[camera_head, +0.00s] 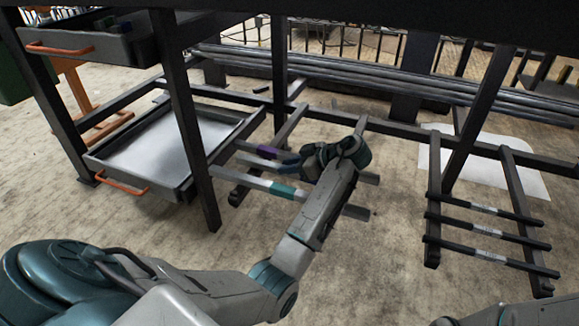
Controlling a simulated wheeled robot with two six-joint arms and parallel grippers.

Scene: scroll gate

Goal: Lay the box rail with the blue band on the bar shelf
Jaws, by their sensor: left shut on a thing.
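Light grey box rails lie across the dark arms of the bar shelf (291,128), under the rack. One rail has a purple band (267,152), and the front one has a teal-green band (283,190). Between them shows a rail with a blue band (288,166), partly hidden by my wrist. My left gripper (303,165) reaches over the shelf from the front and is shut on what looks like this blue-banded rail. Its fingertips are mostly hidden. I cannot tell whether that rail touches the shelf arms. My right gripper is out of view.
A second set of shelf arms (515,185) at right holds dark bars with white bands (487,232). A grey tray drawer with an orange handle (122,182) stands open at left, beside a dark upright (186,120). Long pipes (390,80) lie behind.

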